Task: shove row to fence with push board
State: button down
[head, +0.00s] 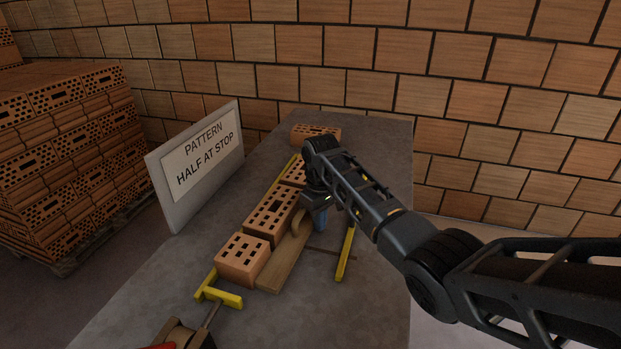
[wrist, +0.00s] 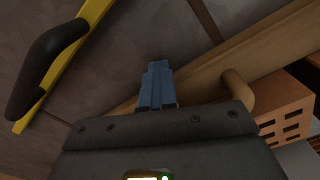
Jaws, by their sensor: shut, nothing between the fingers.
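A row of orange perforated bricks lies on the grey table: a half-size brick (head: 241,258) in front, a longer brick (head: 269,216) behind it, and another (head: 294,173) partly behind my arm. A yellow fence (head: 287,178) runs along the row's left side, with a yellow stop (head: 219,291) at the near end. The wooden push board (head: 283,264) lies along the row's right side; its rounded handle (head: 299,224) also shows in the wrist view (wrist: 238,90). My gripper (head: 320,220) has its blue fingers (wrist: 156,88) shut and empty, beside the handle and near the board.
A separate brick (head: 316,132) lies at the table's far end. A yellow bar (head: 346,252) with a dark grip (wrist: 45,60) lies right of the board. A sign (head: 205,160) reading "PATTERN HALF AT STOP" stands left. Stacked bricks (head: 70,150) stand further left. The table's right front is clear.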

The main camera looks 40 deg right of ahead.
jog(key=shift+w+a+r+b, duration=0.1)
jog(key=shift+w+a+b, duration=0.45)
jog(key=shift+w, duration=0.4)
jog(key=shift+a, duration=0.1)
jog(key=shift+s+d+r+p, duration=0.1)
jog(key=shift+s+d+p, duration=0.35)
jog(key=shift+p, duration=0.45)
jog(key=shift+s+d+p, duration=0.35)
jog(key=shift+s+p, duration=0.2)
jog(key=shift+s, duration=0.15)
jog(key=shift+s+d+f, duration=0.1)
jog(key=shift+s+f, duration=0.05)
jog(key=shift+f, duration=0.05)
notch_tip(320, 180, up, 8)
jog(key=p, duration=0.6)
jog(key=shift+p, duration=0.4)
